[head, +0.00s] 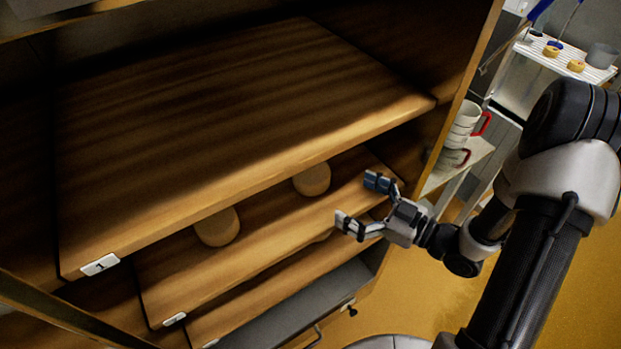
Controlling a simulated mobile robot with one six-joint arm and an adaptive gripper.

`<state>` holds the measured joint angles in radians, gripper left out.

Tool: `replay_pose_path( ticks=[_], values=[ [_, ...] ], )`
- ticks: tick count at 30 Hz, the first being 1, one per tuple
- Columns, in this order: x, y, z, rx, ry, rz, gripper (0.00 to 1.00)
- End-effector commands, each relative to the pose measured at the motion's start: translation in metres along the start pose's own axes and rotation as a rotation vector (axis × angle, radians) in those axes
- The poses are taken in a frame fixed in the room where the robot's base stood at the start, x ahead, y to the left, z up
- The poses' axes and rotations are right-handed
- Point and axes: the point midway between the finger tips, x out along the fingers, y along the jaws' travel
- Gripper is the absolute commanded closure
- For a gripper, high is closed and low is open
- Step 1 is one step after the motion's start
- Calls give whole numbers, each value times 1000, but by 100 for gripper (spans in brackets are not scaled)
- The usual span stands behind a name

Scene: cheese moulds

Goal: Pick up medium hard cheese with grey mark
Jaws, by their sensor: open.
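Two round pale tan cheeses lie on the second wooden shelf board (270,230) in the head view. One cheese (217,228) is toward the left, and the other cheese (312,179) is farther right and back. The top board above partly hides the back of that shelf. I cannot make out a grey mark on either cheese. My gripper (359,202) is open and empty, in front of the shelf's right part. Its fingers point left toward the right cheese, apart from it.
The top board (230,110), with a label "1" (99,264), is bare and overhangs the cheeses. The rack's upright (462,95) stands close to my arm.

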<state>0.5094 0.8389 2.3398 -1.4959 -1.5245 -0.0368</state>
Motion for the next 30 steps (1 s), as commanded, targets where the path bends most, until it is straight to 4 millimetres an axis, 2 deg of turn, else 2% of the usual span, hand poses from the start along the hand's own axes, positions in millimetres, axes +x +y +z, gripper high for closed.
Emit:
replay_pose_path(
  ticks=[1,4,13,21,30],
  values=[
    [12,-1,2,-2,0,-7,1],
    [29,-1,1,-2,0,-5,1],
    [52,2,0,-2,0,-1,1],
    [90,6,-1,-2,-1,-1,1],
    [96,7,-2,0,-1,2,1]
  ],
)
